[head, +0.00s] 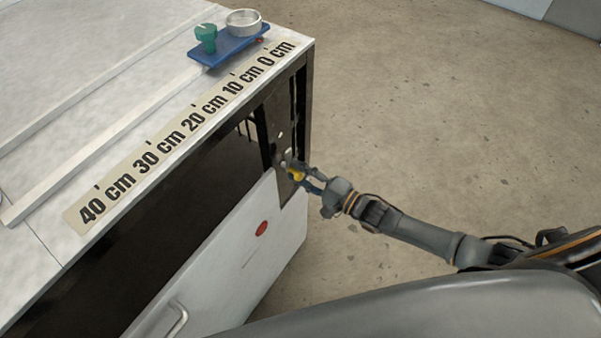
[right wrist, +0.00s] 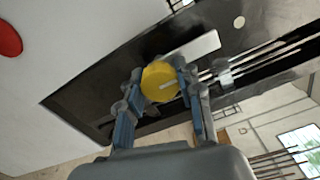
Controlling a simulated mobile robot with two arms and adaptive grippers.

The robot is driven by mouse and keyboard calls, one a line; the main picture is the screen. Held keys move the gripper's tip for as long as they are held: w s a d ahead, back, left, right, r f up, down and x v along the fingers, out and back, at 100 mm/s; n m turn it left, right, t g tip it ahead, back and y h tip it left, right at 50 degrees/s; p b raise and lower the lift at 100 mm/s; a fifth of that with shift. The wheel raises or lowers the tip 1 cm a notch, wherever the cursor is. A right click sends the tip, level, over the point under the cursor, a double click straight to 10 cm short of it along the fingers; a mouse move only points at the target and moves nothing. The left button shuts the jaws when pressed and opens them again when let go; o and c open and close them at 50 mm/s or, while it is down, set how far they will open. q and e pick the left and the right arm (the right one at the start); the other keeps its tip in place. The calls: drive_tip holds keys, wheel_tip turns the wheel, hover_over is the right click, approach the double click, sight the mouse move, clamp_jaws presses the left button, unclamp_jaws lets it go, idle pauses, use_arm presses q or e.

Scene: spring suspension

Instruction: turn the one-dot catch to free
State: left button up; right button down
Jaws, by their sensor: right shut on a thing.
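The catch has a round yellow knob (right wrist: 160,82) with a pale line mark on its face. It sits on a dark upright plate (right wrist: 95,85) at the cabinet's front corner. One white dot (right wrist: 239,21) shows on that plate. In the head view the yellow knob (head: 297,174) is small and partly covered by my fingers. My right gripper (head: 300,175) has come in from the right and is shut on the knob; its two blue-padded fingers (right wrist: 160,92) lie on either side of it. My left gripper is not in view.
A white drawer front (head: 225,262) with a red disc (head: 261,229) and a handle (head: 177,320) is below the dark opening. On the cabinet top are a centimetre scale (head: 150,160) and a blue tray (head: 230,48) holding a green knob and a metal ring. The floor at right is clear.

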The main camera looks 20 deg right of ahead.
idle(0.5)
drive_tip(key=c, duration=0.9)
unclamp_jaws()
drive_tip(key=shift+o, duration=0.2)
drive_tip(key=v, duration=1.2)
drive_tip(key=shift+d, duration=0.1)
